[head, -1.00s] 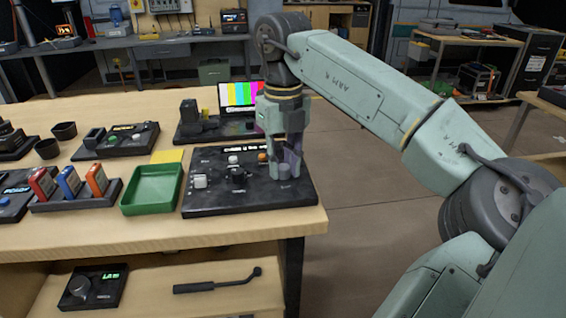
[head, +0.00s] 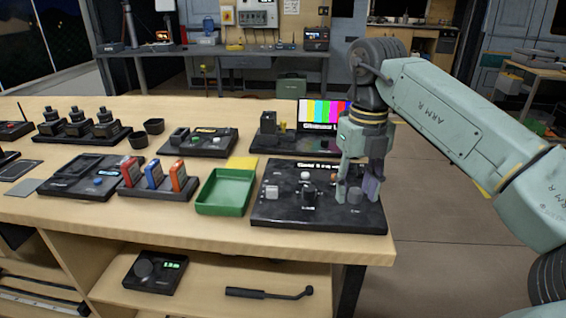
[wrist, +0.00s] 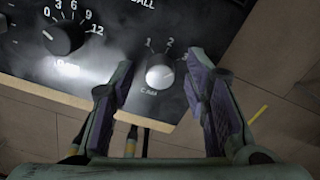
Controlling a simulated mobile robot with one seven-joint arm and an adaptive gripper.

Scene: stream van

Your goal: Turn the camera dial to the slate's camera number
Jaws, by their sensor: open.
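The camera dial (wrist: 160,75) is a small pale round knob on the black control panel (head: 275,216), with the marks 1, 2 and 3 around it. Which mark its pointer meets is unclear. My gripper (head: 355,193) points down at the panel's right end; in the wrist view its open fingers (wrist: 160,62) stand on either side of the dial, with gaps showing. In the head view the dial (head: 355,197) shows between the fingers. A colour-bar screen (head: 323,112) behind the panel carries a caption too blurred to read surely. I cannot make out a separate slate.
A larger black knob (wrist: 62,38) marked 0 to 12 sits left of the dial. A green tray (head: 224,207) and upright orange and blue units (head: 153,177) stand left of the panel. The table's front and right edges are close to the panel. A lower shelf holds a black box (head: 155,272).

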